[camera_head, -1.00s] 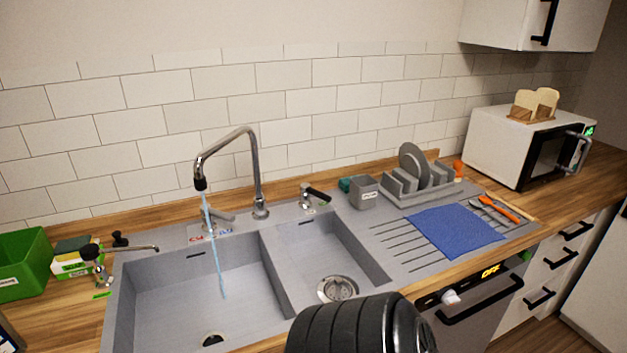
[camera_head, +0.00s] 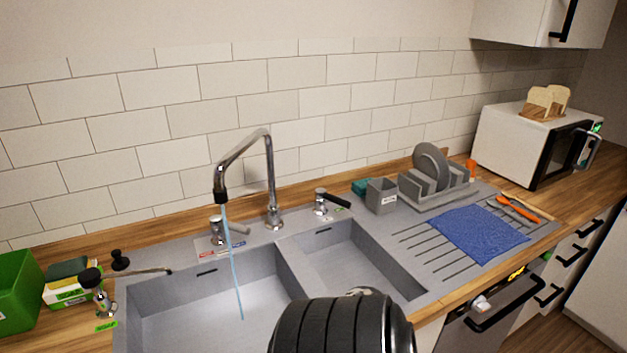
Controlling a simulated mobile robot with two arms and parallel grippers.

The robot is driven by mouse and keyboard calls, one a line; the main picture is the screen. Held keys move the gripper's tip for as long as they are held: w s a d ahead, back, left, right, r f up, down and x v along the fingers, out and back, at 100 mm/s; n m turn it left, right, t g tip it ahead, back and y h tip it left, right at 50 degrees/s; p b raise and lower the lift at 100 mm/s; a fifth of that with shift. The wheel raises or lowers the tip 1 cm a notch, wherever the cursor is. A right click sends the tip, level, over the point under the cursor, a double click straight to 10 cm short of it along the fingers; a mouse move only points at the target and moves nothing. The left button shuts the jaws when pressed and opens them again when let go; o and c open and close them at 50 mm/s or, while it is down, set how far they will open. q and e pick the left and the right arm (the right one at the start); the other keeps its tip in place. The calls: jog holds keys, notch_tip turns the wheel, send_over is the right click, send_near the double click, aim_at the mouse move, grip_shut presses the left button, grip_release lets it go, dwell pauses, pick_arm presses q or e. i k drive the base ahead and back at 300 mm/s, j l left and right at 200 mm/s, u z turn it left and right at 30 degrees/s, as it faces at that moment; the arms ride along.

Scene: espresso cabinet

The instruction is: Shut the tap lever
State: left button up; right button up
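The tall chrome tap (camera_head: 269,180) stands behind the double sink, and a thin stream of water (camera_head: 234,265) runs from its black-tipped spout into the left basin. A short chrome lever (camera_head: 228,228) sits on the sink's back ledge, left of the tap base, by a small red and blue label. A second fitting with a black handle (camera_head: 333,199) stands right of the tap, by a green mark; I cannot tell its function from here. A black ribbed part of my own arm fills the bottom middle. Neither gripper shows.
A black-topped soap pump (camera_head: 97,283), a sponge box (camera_head: 66,287) and a green bin (camera_head: 16,290) stand at the left. A grey cup (camera_head: 382,196), dish rack (camera_head: 432,184) and blue cloth (camera_head: 480,234) are on the right. The basins (camera_head: 190,310) look empty.

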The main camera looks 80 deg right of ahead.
aim_at(320, 193)
jog(key=z, duration=1.9)
jog(key=i+j, duration=0.05)
